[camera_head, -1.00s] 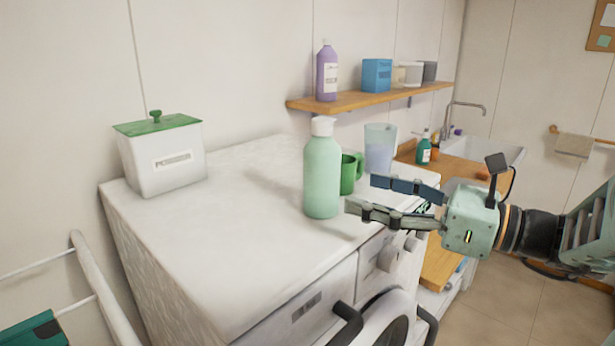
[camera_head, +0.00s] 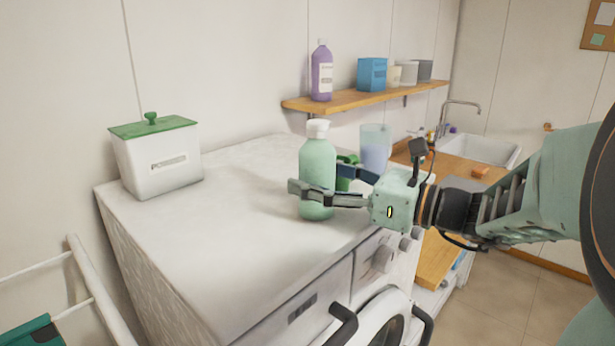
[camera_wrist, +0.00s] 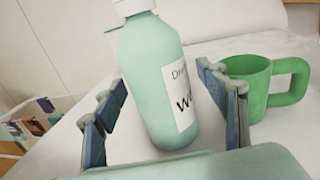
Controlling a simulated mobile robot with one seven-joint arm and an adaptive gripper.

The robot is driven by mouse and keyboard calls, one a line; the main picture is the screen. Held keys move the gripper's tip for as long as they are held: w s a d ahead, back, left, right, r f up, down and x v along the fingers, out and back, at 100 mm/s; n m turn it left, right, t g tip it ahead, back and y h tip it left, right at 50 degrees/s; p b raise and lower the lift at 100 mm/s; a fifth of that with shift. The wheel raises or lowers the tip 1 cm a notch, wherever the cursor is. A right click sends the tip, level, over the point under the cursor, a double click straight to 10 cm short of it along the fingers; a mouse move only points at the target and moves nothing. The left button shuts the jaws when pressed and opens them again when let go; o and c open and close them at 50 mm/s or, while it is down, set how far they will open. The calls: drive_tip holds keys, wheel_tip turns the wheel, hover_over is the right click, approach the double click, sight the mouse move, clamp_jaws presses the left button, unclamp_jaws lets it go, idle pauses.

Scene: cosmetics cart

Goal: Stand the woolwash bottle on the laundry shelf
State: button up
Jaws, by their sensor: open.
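The pale green bottle with a white cap (camera_head: 317,150) stands upright on the white washing machine top. In the wrist view the bottle (camera_wrist: 155,75) shows a white label, partly readable with a large "W" on it. My gripper (camera_head: 316,180) is open around the lower part of the bottle. One finger passes in front of it and the other is partly hidden behind it. In the wrist view the fingers are on either side, with a visible gap at the left finger. The wooden shelf (camera_head: 345,101) is on the wall behind.
A purple bottle (camera_head: 321,72), a blue box (camera_head: 372,74) and small containers stand on the shelf. A green mug (camera_wrist: 246,85) is close beside the right finger. A translucent cup (camera_head: 375,147) stands behind. A white bin with green lid (camera_head: 158,160) is at left.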

drive_tip(key=shift+c, duration=0.7)
drive_tip(key=c, duration=1.3)
drive_tip(key=shift+c, duration=1.3)
drive_tip(key=shift+r, duration=0.1)
drive_tip(key=shift+r, duration=0.1)
